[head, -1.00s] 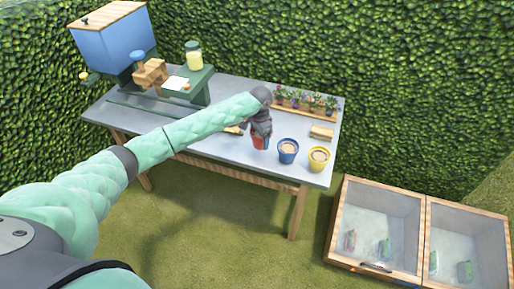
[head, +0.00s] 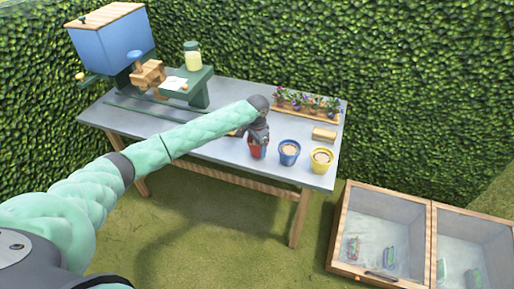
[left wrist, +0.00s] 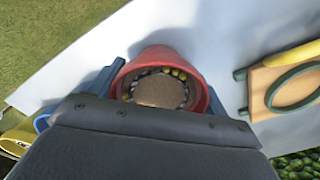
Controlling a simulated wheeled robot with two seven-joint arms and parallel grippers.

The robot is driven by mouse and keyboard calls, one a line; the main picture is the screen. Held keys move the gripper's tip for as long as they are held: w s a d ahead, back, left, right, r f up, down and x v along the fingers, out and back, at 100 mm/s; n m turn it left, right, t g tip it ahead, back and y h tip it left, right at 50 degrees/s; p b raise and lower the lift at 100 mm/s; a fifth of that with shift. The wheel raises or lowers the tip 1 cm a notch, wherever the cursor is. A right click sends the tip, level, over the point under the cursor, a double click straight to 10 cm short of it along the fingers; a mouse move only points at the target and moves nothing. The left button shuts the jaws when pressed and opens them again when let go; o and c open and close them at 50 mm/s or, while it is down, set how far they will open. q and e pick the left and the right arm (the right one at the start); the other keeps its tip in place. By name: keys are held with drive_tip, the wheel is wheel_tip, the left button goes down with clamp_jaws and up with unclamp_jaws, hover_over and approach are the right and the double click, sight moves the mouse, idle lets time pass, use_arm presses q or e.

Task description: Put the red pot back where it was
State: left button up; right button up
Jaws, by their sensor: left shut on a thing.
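The red pot (head: 257,152) is at the front part of the grey table, left of the blue pot (head: 289,153) and the yellow pot (head: 321,160). My left gripper (head: 257,138) is shut on it from above. In the left wrist view the red pot (left wrist: 163,60) sits between the two fingers (left wrist: 162,95), with brown soil and a ring of small pebbles inside. The pot looks upright. I cannot tell whether its base touches the table. The dark wrist body hides its near side. My right gripper is not in view.
A planter of flowers (head: 306,106) and a wooden block (head: 324,134) stand behind the pots. A blue hopper (head: 113,48) and a green stand with a jar (head: 193,57) are at the left. A glazed cold frame (head: 384,228) is on the grass.

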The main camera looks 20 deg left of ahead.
use_arm(q)
drive_tip(key=shift+f, duration=0.15)
drive_tip(key=o, duration=1.1)
drive_tip(key=shift+o, duration=0.7)
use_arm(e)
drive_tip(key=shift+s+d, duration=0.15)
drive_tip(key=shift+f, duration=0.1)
use_arm(q)
drive_tip(key=shift+r, duration=0.2)
wheel_tip(320, 180, up, 2)
drive_tip(key=shift+w+r+b, duration=0.1)
drive_tip(key=shift+b, duration=0.4)
wheel_tip(320, 180, up, 10)
drive_tip(key=b, duration=0.2)
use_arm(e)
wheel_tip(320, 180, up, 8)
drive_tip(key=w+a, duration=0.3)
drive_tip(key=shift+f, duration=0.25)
